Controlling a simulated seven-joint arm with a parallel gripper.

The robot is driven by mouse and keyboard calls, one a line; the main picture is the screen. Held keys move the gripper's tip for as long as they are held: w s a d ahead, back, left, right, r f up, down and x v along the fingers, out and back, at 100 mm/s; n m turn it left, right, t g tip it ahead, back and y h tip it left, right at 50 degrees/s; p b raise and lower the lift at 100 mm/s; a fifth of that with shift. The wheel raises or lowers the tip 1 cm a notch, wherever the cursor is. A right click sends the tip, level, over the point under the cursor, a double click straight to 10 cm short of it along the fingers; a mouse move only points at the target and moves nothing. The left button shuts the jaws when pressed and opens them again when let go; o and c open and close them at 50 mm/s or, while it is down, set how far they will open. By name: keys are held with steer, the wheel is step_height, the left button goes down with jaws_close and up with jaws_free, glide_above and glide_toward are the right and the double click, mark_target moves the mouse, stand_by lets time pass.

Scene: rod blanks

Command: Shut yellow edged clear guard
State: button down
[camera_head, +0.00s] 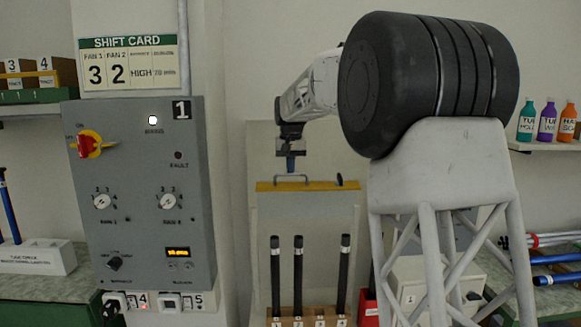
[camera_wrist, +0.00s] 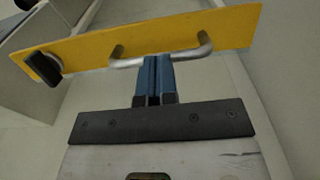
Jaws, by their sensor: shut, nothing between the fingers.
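The clear guard (camera_head: 270,215) has a yellow edge (camera_head: 268,186) with a metal handle on top and a black knob at its right end. In the wrist view the yellow edge (camera_wrist: 190,35) runs across the top, with the handle (camera_wrist: 185,54) and the black knob (camera_wrist: 43,68). My gripper (camera_head: 291,168) is right at the handle, with its blue fingers (camera_wrist: 154,62) shut and empty. The fingertips overlap the handle bar in the wrist view; I cannot tell whether they touch it.
Several black rods (camera_head: 299,270) stand in a wooden rack (camera_head: 290,318) below the yellow edge. A grey control panel (camera_head: 140,215) with a red and yellow switch is at left. A shelf (camera_head: 550,146) with bottles is at right.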

steer(key=shift+s+f, duration=0.15)
steer(key=shift+s, duration=0.15)
steer(key=shift+s+f+t, duration=4)
steer(key=shift+s+f, duration=0.8)
steer(key=shift+s, duration=1.1)
steer(key=s+f, duration=0.3)
steer(key=f, duration=1)
steer(key=shift+s+f, duration=0.15)
steer(key=shift+f, duration=0.1)
